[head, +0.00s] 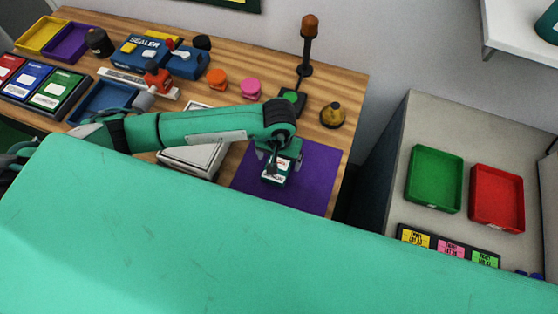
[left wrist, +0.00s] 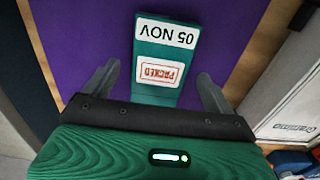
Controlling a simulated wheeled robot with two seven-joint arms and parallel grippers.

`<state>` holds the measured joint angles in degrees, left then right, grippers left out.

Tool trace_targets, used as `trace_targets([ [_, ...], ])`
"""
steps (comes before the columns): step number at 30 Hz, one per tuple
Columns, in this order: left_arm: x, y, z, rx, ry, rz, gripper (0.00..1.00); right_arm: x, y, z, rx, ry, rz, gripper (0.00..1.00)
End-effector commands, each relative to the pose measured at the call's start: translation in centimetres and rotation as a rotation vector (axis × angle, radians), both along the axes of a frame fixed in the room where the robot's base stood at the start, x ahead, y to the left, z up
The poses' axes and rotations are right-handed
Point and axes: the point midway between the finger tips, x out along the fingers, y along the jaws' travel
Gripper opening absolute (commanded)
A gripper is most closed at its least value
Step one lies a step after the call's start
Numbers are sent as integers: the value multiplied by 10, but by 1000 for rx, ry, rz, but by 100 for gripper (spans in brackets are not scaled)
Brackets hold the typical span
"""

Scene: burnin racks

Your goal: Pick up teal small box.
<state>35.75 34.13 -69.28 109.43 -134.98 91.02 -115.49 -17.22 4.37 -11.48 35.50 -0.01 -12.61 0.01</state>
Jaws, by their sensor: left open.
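The teal small box (head: 278,171) lies on a purple mat (head: 318,176) at the right end of the wooden table. In the left wrist view the teal small box (left wrist: 168,48) shows a white "05 NOV" label and a red-framed "PACKED" label. My left gripper (head: 279,163) is over the box. In the left wrist view its two fingers (left wrist: 158,85) are open, one on each side of the box's near end, with gaps between. The near end of the box is hidden by the gripper body. My right gripper is not in view.
A white-framed device (head: 193,158) stands left of the mat. A beacon lamp (head: 307,45) and a yellow-topped item (head: 333,115) stand behind it. Pink (head: 250,88) and orange (head: 217,78) items sit further left. Green (head: 434,178) and red (head: 497,197) trays lie on the grey unit at right.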

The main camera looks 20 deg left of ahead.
Motion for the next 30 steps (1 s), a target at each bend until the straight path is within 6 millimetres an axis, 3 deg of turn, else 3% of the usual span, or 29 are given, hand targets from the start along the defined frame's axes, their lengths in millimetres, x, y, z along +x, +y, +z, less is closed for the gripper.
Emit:
trace_targets([
  [6,0,-1,-21,-2,1,0,89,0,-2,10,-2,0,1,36],
  [13,0,0,-23,-2,-1,0,89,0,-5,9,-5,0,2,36],
  [21,0,0,-23,-1,0,0,38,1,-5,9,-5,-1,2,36],
  [30,1,0,-21,-2,-1,0,38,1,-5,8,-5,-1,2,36],
])
